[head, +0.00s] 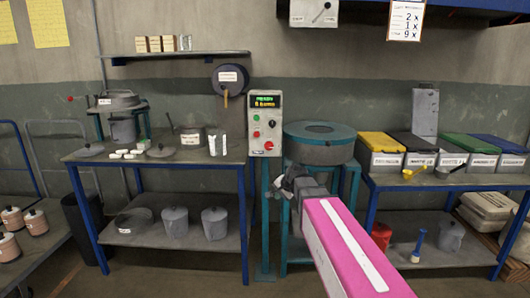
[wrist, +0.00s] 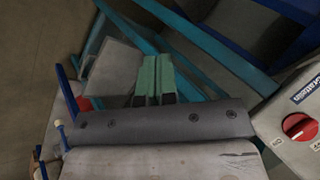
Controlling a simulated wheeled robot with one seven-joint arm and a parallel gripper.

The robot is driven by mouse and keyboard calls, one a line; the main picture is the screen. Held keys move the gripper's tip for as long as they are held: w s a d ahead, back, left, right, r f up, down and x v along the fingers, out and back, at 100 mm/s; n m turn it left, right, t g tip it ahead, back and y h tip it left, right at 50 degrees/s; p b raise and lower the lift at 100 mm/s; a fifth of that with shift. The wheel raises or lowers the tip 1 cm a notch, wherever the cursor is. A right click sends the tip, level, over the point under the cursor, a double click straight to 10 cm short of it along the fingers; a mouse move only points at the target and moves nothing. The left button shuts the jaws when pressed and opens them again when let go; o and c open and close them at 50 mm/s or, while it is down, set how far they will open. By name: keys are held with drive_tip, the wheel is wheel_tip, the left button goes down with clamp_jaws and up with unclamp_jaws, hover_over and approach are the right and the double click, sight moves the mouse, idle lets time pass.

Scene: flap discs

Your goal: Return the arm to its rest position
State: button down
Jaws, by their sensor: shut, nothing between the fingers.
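My arm, with a pink link, reaches in from the bottom right of the head view. My gripper (head: 288,184) is at its far end, in front of the teal stand below the round grey machine (head: 320,143). In the wrist view my gripper's two green fingers (wrist: 155,75) lie side by side, shut with nothing between them. Teal stand bars (wrist: 205,55) show beyond the fingertips in that view.
The control box (head: 266,124) stands just left of my gripper; its red knob shows in the wrist view (wrist: 298,126). The left workbench (head: 165,160) holds pots and small white pieces. The right bench (head: 440,180) carries several lidded bins (head: 380,152) and scoops. Floor shows between the benches.

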drive_tip(key=s+d+f+n+g+h, duration=0.2)
drive_tip(key=s+d+f+n+g, duration=0.1)
drive_tip(key=s+d+f, duration=0.3)
drive_tip(key=s+d+f+n+g+h, duration=0.2)
drive_tip(key=s+d+f, duration=0.5)
drive_tip(key=s+f, duration=0.4)
drive_tip(key=s+n+g, duration=0.1)
drive_tip(key=s+n, duration=0.1)
drive_tip(key=s, duration=0.2)
drive_tip(key=shift+f+n, duration=0.15)
drive_tip(key=shift+n, duration=0.15)
drive_tip(key=shift+s, duration=0.1)
